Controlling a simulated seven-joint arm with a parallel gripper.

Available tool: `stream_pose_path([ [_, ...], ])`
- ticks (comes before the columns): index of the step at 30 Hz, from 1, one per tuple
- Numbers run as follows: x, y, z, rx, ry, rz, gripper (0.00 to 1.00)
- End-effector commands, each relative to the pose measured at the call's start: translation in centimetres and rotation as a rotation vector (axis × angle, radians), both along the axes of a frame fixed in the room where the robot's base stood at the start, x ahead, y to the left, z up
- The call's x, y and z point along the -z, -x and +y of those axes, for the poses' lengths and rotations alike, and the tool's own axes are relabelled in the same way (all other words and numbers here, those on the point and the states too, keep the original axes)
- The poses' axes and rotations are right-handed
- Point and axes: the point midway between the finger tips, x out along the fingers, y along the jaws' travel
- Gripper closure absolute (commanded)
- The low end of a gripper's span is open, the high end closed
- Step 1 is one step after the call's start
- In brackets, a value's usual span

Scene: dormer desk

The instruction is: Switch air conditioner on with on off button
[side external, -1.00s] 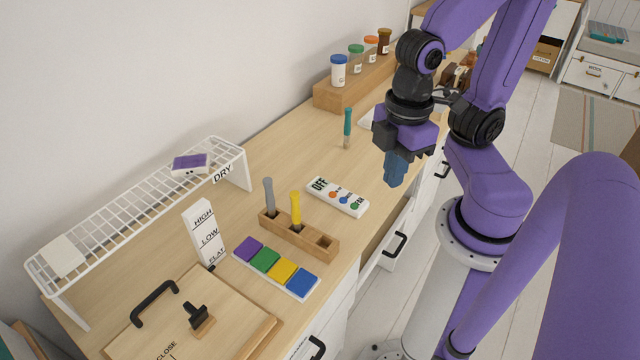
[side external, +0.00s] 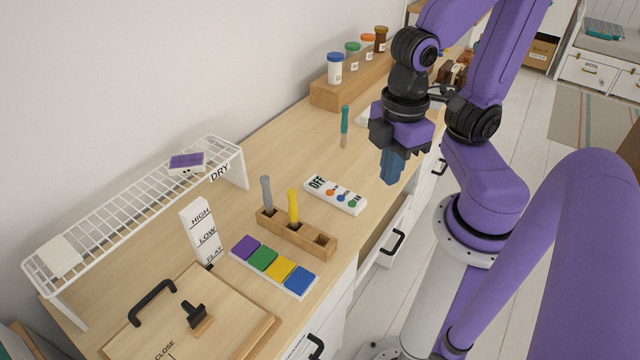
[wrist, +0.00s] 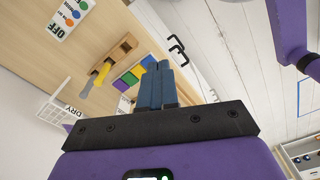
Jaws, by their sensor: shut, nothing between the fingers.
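No air conditioner is recognisable in these views. A small white panel (side external: 350,207) marked OFF, with orange, blue and green round buttons, lies on the wooden desk; it also shows at the top left of the wrist view (wrist: 57,31). The lettering beside its buttons is too small to read. My gripper (side external: 391,181) is shut and empty, its blue fingers pointing down. It hangs in the air to the right of the panel, near the desk's front edge, and touches nothing. The shut fingers also show in the wrist view (wrist: 156,66).
A wooden holder (side external: 318,243) with grey and yellow tools stands beside the panel. Coloured tiles (side external: 263,258), a HIGH/LOW/FLAT sign (side external: 201,229) and a white DRY rack (side external: 130,203) are to the left. Lidded jars (side external: 335,69) stand at the back.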

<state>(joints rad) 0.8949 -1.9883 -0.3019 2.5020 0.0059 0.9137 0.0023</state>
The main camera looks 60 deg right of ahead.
Motion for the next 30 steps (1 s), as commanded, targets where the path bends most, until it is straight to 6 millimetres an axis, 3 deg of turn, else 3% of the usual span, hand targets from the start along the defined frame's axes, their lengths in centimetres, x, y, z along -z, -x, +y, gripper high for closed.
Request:
stream_pose_path([
  [8, 1.0, -1.4, 0.2, 0.218, 0.010, 0.086, 1.00],
  [30, 4.3, -8.1, 1.2, 1.182, -0.009, 0.441, 1.00],
])
